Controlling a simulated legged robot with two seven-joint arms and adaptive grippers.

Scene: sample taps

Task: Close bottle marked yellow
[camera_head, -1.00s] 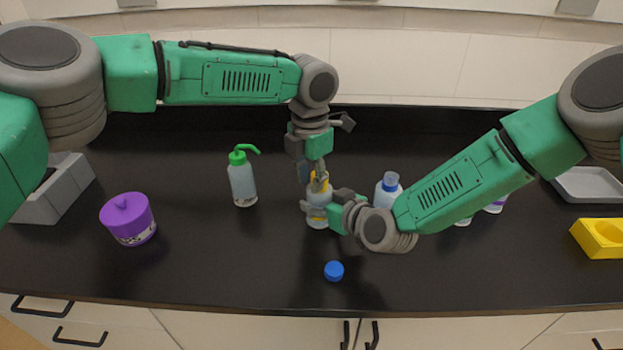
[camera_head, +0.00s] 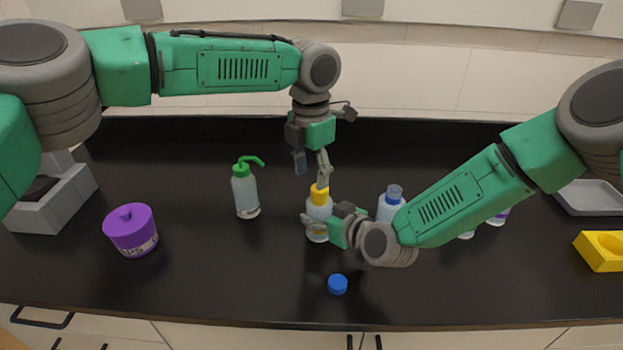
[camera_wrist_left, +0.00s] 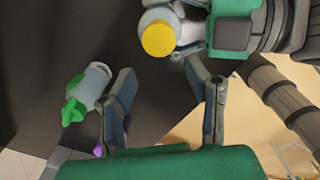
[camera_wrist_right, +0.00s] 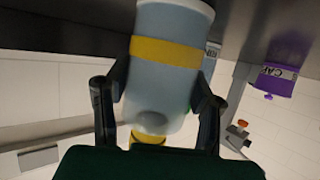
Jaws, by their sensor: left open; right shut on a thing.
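The bottle marked yellow (camera_head: 319,211) stands upright on the black bench, pale with a yellow cap on its top. In the right wrist view its body (camera_wrist_right: 163,88) carries a yellow band. My right gripper (camera_head: 318,228) is shut on its body from the right. My left gripper (camera_head: 312,176) is open and empty, just above the yellow cap (camera_head: 319,194). In the left wrist view the cap (camera_wrist_left: 158,39) lies beyond the open fingers (camera_wrist_left: 168,80). I cannot tell how tightly the cap sits.
A wash bottle with green top (camera_head: 245,190) and a purple jar (camera_head: 131,232) stand to the left. A loose blue cap (camera_head: 337,284) lies in front. A yellow block (camera_head: 599,251) is at far right.

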